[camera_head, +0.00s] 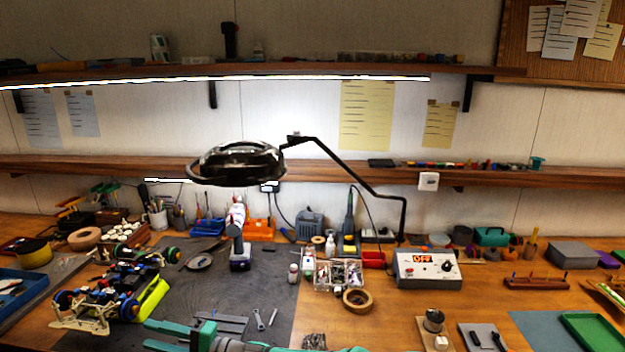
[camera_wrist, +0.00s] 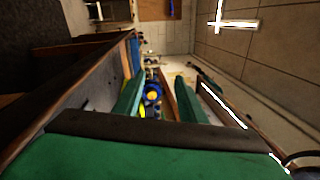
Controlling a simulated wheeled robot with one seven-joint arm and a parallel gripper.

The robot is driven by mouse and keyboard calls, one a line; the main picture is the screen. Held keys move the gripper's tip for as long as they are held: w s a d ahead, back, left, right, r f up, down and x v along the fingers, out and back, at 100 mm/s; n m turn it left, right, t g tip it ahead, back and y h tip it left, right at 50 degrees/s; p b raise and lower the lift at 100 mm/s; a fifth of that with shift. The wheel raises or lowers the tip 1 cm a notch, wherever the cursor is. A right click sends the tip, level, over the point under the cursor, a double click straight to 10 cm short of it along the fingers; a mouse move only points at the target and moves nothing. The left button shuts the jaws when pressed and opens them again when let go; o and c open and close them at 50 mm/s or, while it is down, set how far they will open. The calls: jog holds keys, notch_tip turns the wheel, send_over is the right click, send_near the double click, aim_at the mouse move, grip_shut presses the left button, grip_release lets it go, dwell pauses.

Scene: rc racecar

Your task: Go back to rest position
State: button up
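My gripper (camera_head: 168,337) is at the bottom of the head view, its green fingers pointing left over the front of the bench. In the wrist view my gripper (camera_wrist: 158,100) has its two green fingers apart, with nothing held between them. The RC racecar (camera_head: 112,287) sits on the left of the bench, with blue wheels and a bright yellow side. It lies left of my gripper and apart from it. In the wrist view blue and yellow parts of the car (camera_wrist: 152,95) show beyond the gap between the fingers.
A dark mat (camera_head: 205,285) covers the bench middle, with a wrench and flat grey pieces. A magnifier lamp (camera_head: 238,163) hangs above it.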

jog(key=s+a+r+m+t, duration=0.35)
jog(key=a+m+t, duration=0.2)
jog(key=m, duration=0.75)
jog(key=s+a+r+m+t, duration=0.3)
jog(key=s+a+m+t, duration=0.3)
jog(key=m, duration=0.7)
jog(key=s+d+f+m+t+h, duration=0.2)
jog(key=s+d+f+m+h, duration=0.3)
jog(key=d+m, duration=0.45)
jog(key=s+d+f+m+t+h, duration=0.1)
jog(key=s+d+f+m+h, duration=0.25)
jog(key=d+f+m, duration=0.6)
jog(key=s+d+f+m+t+h, duration=0.2)
jog(key=s+d+f+m+h, duration=0.3)
jog(key=m, duration=0.9)
jog(key=s+d+m+g+h, duration=0.3)
jog(key=s+d+m+h, duration=0.3)
jog(key=s+d, duration=1.5)
jog(key=d+m, duration=0.3)
jog(key=d, duration=0.1)
jog(key=shift+s+d+f+m, duration=0.25)
jog(key=shift+f+m, duration=0.05)
jog(key=shift+f, duration=0.1)
jog(key=shift+s, duration=0.1)
